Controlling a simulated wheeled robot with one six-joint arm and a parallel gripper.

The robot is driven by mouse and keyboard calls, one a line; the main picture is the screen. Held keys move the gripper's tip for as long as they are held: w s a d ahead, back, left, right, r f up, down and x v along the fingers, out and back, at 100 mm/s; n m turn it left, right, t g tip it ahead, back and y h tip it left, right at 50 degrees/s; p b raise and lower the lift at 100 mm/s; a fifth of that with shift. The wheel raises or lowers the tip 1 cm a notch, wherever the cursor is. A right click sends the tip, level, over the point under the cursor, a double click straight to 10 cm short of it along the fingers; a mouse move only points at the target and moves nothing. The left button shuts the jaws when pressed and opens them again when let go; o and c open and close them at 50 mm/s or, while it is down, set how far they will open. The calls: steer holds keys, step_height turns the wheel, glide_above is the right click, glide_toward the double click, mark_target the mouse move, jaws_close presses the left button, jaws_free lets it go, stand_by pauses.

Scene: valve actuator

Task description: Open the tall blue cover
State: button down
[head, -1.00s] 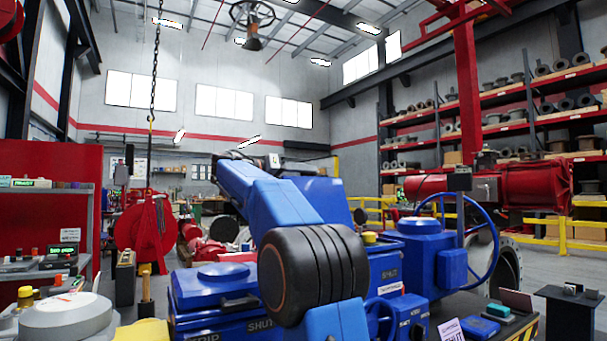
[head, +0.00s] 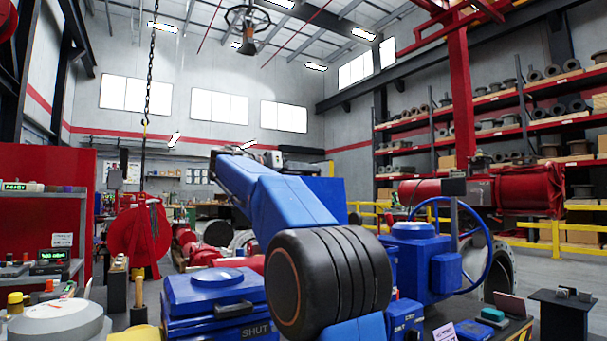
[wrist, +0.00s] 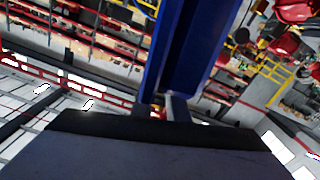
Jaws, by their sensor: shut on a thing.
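In the wrist view my gripper (wrist: 166,106) is shut on a long blue panel (wrist: 184,50), which extends up from between the fingers. This looks like the tall blue cover. In the head view a flat blue panel (head: 329,198) stands upright behind my blue arm and is partly hidden by it; it appears to be the same cover. My gripper's fingers cannot be made out there. The cover's hinge and what lies behind it are hidden.
A low blue box with a black handle (head: 212,300) stands at front left. A blue actuator housing (head: 412,262) with a blue handwheel (head: 478,240) stands at right. A red-sided shelf (head: 45,222) is at far left. A chain hoist (head: 148,100) hangs behind.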

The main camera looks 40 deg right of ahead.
steer(key=c, duration=1.8)
jaws_free()
steer(key=shift+o, duration=0.2)
steer(key=v, duration=1.7)
steer(key=shift+a, duration=0.2)
